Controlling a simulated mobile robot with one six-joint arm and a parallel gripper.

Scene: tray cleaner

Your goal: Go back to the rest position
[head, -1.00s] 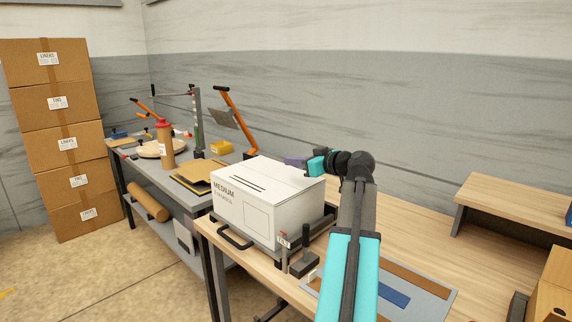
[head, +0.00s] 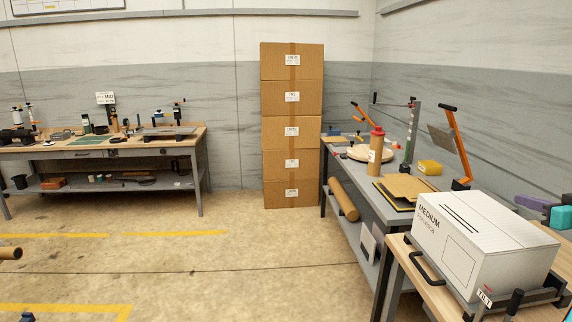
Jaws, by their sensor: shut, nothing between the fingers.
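A grey bench (head: 370,200) with a brown bottle (head: 376,152) and orange-levered tools stands beyond the box. Stacked cartons (head: 291,130) stand by the back wall. Another workbench (head: 100,150) is at the left. The floor (head: 230,265) between is mostly clear.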

